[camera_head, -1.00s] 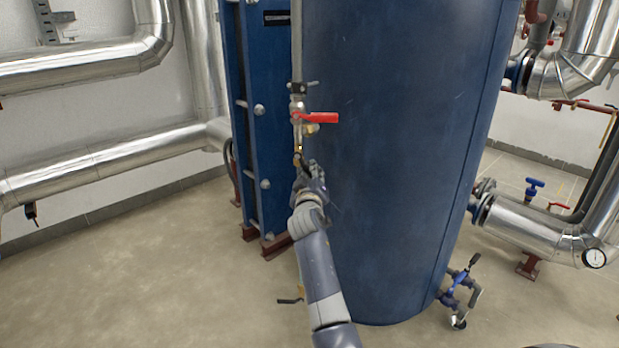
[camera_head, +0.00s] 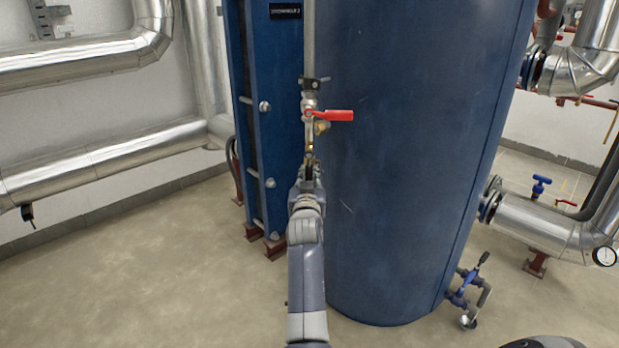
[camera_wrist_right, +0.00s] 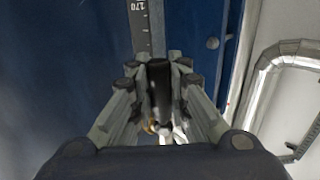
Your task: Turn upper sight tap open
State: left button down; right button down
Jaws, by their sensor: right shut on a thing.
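A metal tap with a red lever (camera_head: 333,115) sits on the thin vertical pipe in front of the blue vessel. The lever points to the right, roughly level. My right gripper (camera_head: 308,168) is just below this tap, apart from the red lever. Brass fittings (camera_head: 310,148) show just above my fingers. In the right wrist view, my right gripper (camera_wrist_right: 160,95) is shut on a dark rod-like piece (camera_wrist_right: 160,85) between its fingers. What that piece joins to is mostly hidden. My left gripper is not in view.
The blue vessel (camera_head: 415,150) stands close on the right, the blue plate frame (camera_head: 262,120) on the left. A scale strip (camera_wrist_right: 142,22) shows ahead in the wrist view. A lower blue-handled valve (camera_head: 463,290) is near the floor. The left floor is clear.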

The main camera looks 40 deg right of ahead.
aim_at(308, 139)
jog(key=shift+a+f, duration=0.1)
jog(key=shift+f, duration=0.05)
dwell(0.3)
jog(key=c, duration=1.5)
grip_release()
notch_tip(308, 139, up, 10)
jog(key=shift+r, duration=0.1)
jog(key=shift+w, duration=0.1)
